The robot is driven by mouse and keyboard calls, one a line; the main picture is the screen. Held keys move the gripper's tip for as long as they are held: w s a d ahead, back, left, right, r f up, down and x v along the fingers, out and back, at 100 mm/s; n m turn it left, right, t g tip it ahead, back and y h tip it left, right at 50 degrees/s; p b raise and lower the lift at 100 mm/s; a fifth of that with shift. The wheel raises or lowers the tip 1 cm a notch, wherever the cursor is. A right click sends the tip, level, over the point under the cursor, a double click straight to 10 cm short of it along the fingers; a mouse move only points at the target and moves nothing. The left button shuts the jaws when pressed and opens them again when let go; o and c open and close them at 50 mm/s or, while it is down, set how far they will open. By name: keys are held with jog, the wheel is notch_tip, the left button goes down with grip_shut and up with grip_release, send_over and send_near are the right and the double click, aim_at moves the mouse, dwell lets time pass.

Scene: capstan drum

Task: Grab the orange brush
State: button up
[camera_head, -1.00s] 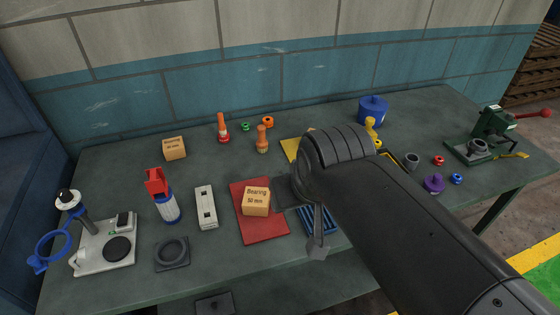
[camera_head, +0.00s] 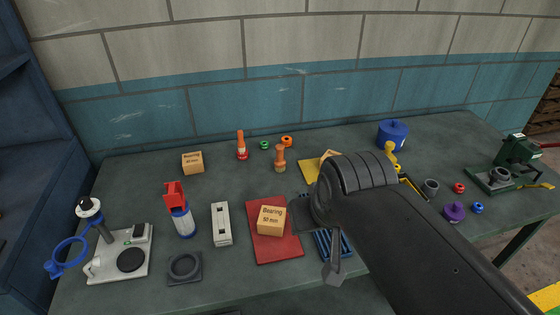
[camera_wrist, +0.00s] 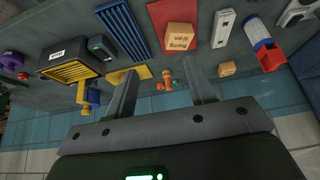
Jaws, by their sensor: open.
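The orange brush (camera_head: 280,158) stands upright on the grey-green bench, with an orange handle above a tan lower end. In the wrist view an orange brush-like shape (camera_wrist: 167,76) shows beyond and between my fingertips, apart from them. My gripper (camera_wrist: 161,70) is open, and nothing is between its fingers. In the head view my dark arm reaches over the bench to the right of the brush, and its gripper is mostly hidden.
A similar orange-and-red item (camera_head: 241,146) stands left of the brush. Green (camera_head: 264,145) and orange (camera_head: 287,141) rings lie behind. A red mat (camera_head: 285,250) carries a bearing box (camera_head: 271,220) in front. A yellow mat (camera_head: 310,168) lies right. The wall rises behind.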

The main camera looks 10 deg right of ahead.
jog(key=m+g+h, duration=0.1)
jog(key=m, duration=0.2)
send_over(280, 148)
jog(key=s, duration=0.3)
notch_tip(280, 148, down, 8)
jog(key=x, duration=0.5)
jog(key=shift+f, duration=0.4)
jog(key=shift+a+x, duration=0.15)
jog(key=shift+x, duration=1.2)
jog(key=shift+a+x, duration=0.2)
jog(key=shift+x, duration=1.15)
jog(key=shift+c, duration=0.4)
grip_shut()
